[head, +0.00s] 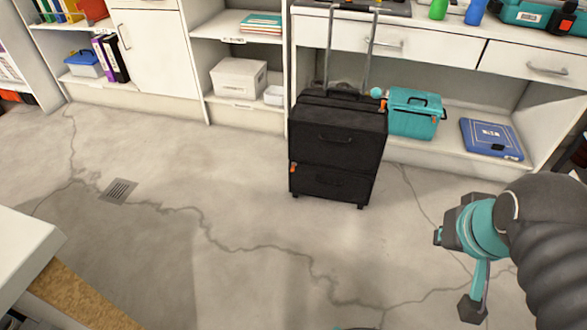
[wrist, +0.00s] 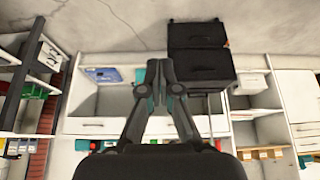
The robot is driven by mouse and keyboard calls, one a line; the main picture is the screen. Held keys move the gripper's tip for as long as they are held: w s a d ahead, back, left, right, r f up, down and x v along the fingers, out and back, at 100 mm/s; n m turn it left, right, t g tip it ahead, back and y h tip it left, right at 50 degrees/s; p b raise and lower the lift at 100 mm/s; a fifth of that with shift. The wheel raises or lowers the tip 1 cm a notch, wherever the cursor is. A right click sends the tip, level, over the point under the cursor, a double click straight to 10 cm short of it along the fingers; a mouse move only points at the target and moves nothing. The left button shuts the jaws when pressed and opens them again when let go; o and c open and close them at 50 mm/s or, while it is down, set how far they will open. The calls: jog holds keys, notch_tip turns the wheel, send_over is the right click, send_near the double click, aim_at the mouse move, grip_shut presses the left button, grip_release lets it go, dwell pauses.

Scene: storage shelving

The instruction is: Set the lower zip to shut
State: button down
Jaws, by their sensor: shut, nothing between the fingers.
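A black suitcase (head: 338,155) stands upright on the floor in front of the shelving, its pull handle (head: 368,50) raised. Its front has an upper and a lower section, each with a carry handle. The lower zip's orange pull (head: 293,168) is at the left end of the seam between the sections. Another orange pull (head: 383,105) is at the upper right corner. Whether the lower zip is open is too small to tell. The suitcase also shows upside down in the wrist view (wrist: 200,70). My gripper (wrist: 158,66) is shut and empty, apart from the suitcase.
A teal case (head: 412,120) stands right of the suitcase on the low shelf, with a blue flat box (head: 491,139) further right. A white box (head: 238,77) is on the left shelf. The cracked floor around the suitcase's front is clear. A white table corner (head: 22,245) is at lower left.

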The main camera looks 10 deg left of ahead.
jog(key=c, duration=1.4)
grip_release()
jog(key=shift+a, duration=0.1)
jog(key=shift+c, duration=0.2)
jog(key=shift+o, duration=1.2)
jog(key=w+a+f+n+g+b, duration=0.2)
jog(key=a+f, duration=0.5)
jog(key=f, duration=0.4)
jog(key=shift+w+f+n+g+y+b, duration=0.35)
jog(key=shift+w+g+b, duration=0.2)
jog(key=shift+w+g, duration=0.6)
jog(key=w+a+f+n+y+b, duration=0.1)
jog(key=w+a+f+b, duration=0.1)
jog(key=w+a+f, duration=0.55)
jog(key=w+a+f+t+b, duration=0.1)
jog(key=w+a+f, duration=0.2)
jog(key=a+f, duration=0.85)
jog(key=w+a+f+n+y+b, duration=0.15)
jog(key=w+a+f, duration=0.4)
jog(key=f, duration=0.75)
jog(key=m+t+h+b, duration=0.2)
jog(key=m+t+h, duration=0.1)
jog(key=t, duration=1.3)
send_near(293, 168)
jog(key=w, duration=0.4)
jog(key=w+b, duration=0.1)
jog(key=w, duration=0.4)
jog(key=shift+w+a+f, duration=0.1)
jog(key=shift+w+f, duration=0.1)
jog(key=shift+w, duration=0.15)
